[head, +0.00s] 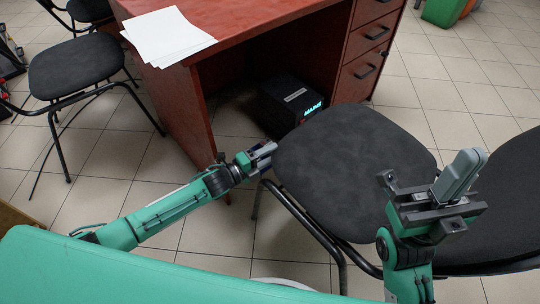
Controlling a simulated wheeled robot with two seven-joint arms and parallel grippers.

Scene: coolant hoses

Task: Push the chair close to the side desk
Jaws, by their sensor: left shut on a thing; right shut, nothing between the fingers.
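A chair with a dark grey seat (345,150) and black tube legs stands in front of the reddish-brown desk (255,40), at the open knee space beside the drawers. The seat's far edge is near the desk's drawer side; I cannot tell whether they touch. My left gripper (268,153) is shut at the left edge of this seat, its fingertips against the chair. The exact grip is too small to see. My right gripper (467,168) is shut and empty, its fingers pointing up, in front of the seat's right side.
A black box (290,103) sits on the floor under the desk. White papers (167,36) lie on the desktop. Another dark chair (500,215) is at the right, and another (75,66) at the left. A green bin (442,11) stands at the back.

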